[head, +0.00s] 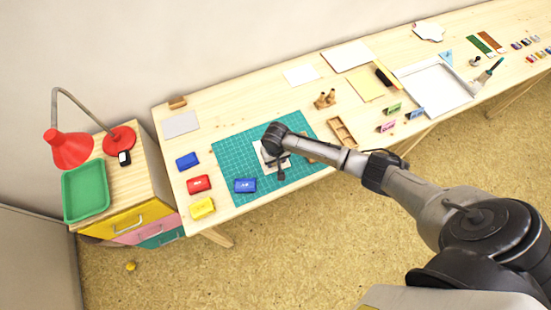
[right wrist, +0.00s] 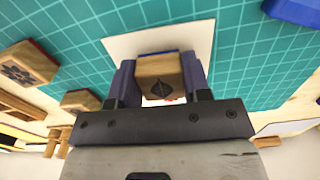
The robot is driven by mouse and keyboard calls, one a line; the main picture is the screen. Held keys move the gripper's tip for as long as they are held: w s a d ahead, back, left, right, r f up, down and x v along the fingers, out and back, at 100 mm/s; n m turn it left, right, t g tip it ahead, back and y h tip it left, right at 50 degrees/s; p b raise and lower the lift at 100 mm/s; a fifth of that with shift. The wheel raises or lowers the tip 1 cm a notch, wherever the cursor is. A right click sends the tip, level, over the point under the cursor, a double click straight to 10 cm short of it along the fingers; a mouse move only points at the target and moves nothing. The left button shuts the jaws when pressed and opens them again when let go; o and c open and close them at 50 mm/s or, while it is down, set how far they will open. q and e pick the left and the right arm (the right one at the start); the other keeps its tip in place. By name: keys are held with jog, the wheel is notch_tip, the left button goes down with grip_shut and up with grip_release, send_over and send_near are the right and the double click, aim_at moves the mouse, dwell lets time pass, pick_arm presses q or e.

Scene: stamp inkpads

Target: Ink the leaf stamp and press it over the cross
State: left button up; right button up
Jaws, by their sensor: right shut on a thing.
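The leaf stamp (right wrist: 160,78) is a wooden block with a dark leaf mark on top and a blue edge along its far side. My right gripper (right wrist: 160,85) is shut on it, one finger on each side. The stamp is over the white card (right wrist: 205,38) on the teal mat; whether it touches the card is unclear. In the head view my right gripper (head: 281,167) covers most of the card (head: 264,165). A small red patch shows beside the stamp in the wrist view; the cross is not clearly seen. An open-looking blue inkpad (head: 245,185) lies left of the card. My left gripper is not in view.
Red (head: 198,184), yellow (head: 202,208) and another blue inkpad (head: 187,161) stand left of the teal mat (head: 231,147). Other wooden stamps (right wrist: 27,65) lie to the left in the wrist view. A wooden tray (head: 342,132) is right of the mat. The mat's upper left is clear.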

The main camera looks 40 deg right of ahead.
jog(key=shift+f, duration=0.5)
dwell(1.0)
dwell(0.9)
jog(key=shift+f, duration=0.1)
dwell(0.4)
jog(key=shift+p, duration=0.45)
jog(key=shift+r, duration=0.3)
jog(key=shift+r+p, duration=0.35)
jog(key=shift+p, duration=0.35)
